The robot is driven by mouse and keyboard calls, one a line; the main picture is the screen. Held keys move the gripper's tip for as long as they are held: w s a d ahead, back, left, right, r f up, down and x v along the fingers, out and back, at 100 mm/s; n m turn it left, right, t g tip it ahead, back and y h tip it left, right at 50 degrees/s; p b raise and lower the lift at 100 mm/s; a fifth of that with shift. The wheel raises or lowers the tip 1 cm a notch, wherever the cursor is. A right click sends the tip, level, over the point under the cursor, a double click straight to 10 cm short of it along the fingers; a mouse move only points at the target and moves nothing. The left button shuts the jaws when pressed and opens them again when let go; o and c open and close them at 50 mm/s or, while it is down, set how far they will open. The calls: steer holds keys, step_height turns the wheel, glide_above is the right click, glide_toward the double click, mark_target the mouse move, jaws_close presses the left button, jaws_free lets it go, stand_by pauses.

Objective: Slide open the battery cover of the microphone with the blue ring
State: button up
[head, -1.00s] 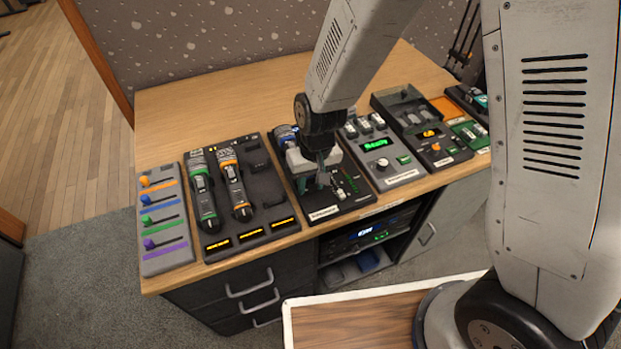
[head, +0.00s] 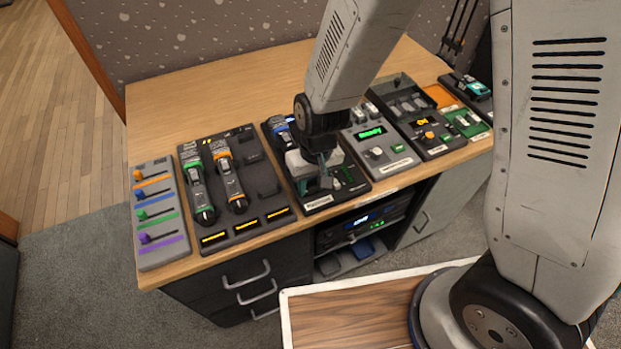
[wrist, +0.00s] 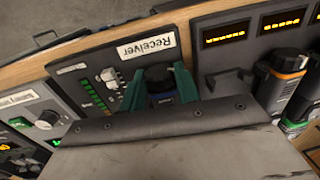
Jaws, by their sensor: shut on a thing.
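The microphone with the blue ring (head: 281,122) lies in the receiver dock (head: 350,190). Its blue-ringed end shows behind my gripper in the head view, and the rest is mostly hidden. My gripper (head: 320,182) points down over the dock. In the wrist view its green fingers (wrist: 160,88) are shut on the dark body of this microphone (wrist: 158,74), one finger on each side. A bit of blue shows between them. I cannot tell the battery cover from the body, or whether it has slid.
Microphones with a green ring (head: 198,190) and an orange ring (head: 230,180) lie in a charger at left. A colored fader panel (head: 158,215) is at far left. A box with a green display (head: 375,145) stands close right of the receiver. The desk's back is clear.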

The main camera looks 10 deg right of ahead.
steer(key=shift+s+d, duration=0.2)
steer(key=shift+s, duration=0.4)
steer(key=o, duration=1)
steer(key=shift+s, duration=0.1)
steer(key=shift+d+r, duration=0.2)
steer(key=shift+r, duration=1.75)
steer(key=shift+d+r, duration=0.15)
steer(key=shift+r, duration=1.8)
steer(key=s+d+r+m, duration=0.1)
steer(key=s+d+r, duration=0.3)
steer(key=d+r, duration=0.2)
steer(key=s+d+r+m+t, duration=0.1)
steer(key=s+d+r, duration=0.4)
steer(key=r, duration=0.3)
steer(key=s+d+r+m+h, duration=0.1)
steer(key=s+d+r, duration=0.4)
steer(key=d+r, duration=0.1)
steer(key=shift+d+r+t, duration=0.15)
steer(key=shift+d+r, duration=0.05)
steer(key=shift+d, duration=0.25)
steer(key=shift+d+r+t, duration=0.15)
steer(key=shift+d+r, duration=0.05)
steer(key=shift+d, duration=0.25)
